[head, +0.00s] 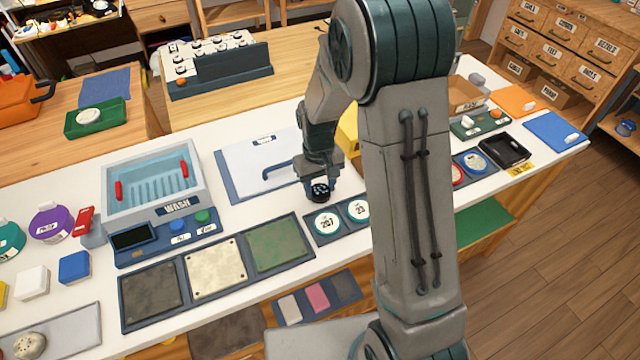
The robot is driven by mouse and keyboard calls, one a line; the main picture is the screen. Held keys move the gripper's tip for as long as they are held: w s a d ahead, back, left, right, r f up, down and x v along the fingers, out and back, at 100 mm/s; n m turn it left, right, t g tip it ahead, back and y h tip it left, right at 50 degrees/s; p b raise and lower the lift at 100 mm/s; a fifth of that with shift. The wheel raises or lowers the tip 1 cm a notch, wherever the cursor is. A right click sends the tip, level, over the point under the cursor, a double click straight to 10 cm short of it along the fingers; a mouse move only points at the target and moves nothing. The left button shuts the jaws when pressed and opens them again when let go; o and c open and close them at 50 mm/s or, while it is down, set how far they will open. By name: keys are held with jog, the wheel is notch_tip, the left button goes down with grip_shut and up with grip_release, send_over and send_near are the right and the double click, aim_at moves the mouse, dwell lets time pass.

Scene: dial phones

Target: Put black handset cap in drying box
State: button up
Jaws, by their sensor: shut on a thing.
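My gripper (320,186) points down over the white worktop, shut on a small black round piece with pale marks on top, which looks like the black handset cap (320,195). The cap is just left of and behind the round discs on a dark tray. I cannot tell whether it touches the surface below. A pale flat panel with a blue edge and a blue handle (276,172) lies left of my gripper. It has a small label too small to read, and may be the drying box with its lid shut. My arm hides part of the worktop to the right.
A basin marked WASH (152,184) stands to the left. Three square pads, one of them green (278,245), lie in front. A dark tray holds numbered round discs (326,223). A black open tray (503,152) and a blue mat (553,132) are at right.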

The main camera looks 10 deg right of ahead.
jog(key=shift+f, duration=0.1)
jog(key=o, duration=1)
